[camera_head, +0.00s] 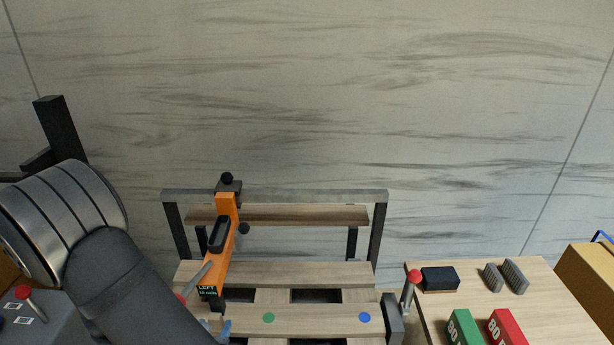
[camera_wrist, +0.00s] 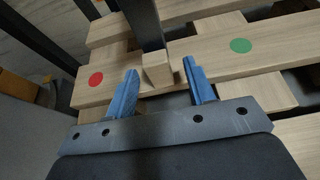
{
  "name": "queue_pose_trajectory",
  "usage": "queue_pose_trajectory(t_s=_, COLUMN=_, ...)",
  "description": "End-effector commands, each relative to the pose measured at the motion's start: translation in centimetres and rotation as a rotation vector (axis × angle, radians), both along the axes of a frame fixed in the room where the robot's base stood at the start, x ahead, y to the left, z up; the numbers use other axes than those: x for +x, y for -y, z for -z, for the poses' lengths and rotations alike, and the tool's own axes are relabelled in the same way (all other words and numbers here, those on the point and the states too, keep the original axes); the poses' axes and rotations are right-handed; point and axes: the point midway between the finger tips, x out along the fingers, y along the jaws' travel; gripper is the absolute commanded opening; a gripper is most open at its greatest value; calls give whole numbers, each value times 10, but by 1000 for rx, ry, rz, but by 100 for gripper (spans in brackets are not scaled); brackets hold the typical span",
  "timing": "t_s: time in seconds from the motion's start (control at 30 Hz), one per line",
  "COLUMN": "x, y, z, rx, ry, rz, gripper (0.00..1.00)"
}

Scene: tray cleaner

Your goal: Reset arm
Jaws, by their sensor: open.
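My gripper (camera_wrist: 162,92) shows in the wrist view with two blue fingers spread apart. A small wooden block (camera_wrist: 158,72) at the foot of a dark upright bar (camera_wrist: 142,22) sits between and just beyond the fingertips. The fingers look apart from it, though contact is hard to judge. In the head view my arm comes in from the left, and only a bit of blue fingertip (camera_head: 226,327) shows at the bottom edge. The slatted wooden pallet (camera_head: 300,272) lies below, with a green dot (camera_head: 268,318) and a blue dot (camera_head: 364,317). A red dot (camera_wrist: 95,79) shows in the wrist view.
An orange tool (camera_head: 226,240) marked LEFT stands over the pallet's left side beside my arm. A grey frame (camera_head: 290,194) rises behind. On the right table are a black block (camera_head: 440,279), brushes (camera_head: 504,276), and green (camera_head: 464,328) and red (camera_head: 506,328) blocks.

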Motion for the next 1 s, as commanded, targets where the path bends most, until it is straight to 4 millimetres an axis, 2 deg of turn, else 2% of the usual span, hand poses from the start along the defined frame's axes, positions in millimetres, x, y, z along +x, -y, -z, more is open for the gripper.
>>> queue_pose_trajectory(t_s=0.17, x=15, y=1, z=6, rx=0, ry=0, rz=2, gripper=49)
queue_pose_trajectory(t_s=0.4, x=14, y=-16, z=6, rx=-1, ry=1, rz=-1, gripper=49)
queue_pose_trajectory(t_s=1.0, x=14, y=-16, z=6, rx=-1, ry=2, rz=0, gripper=49)
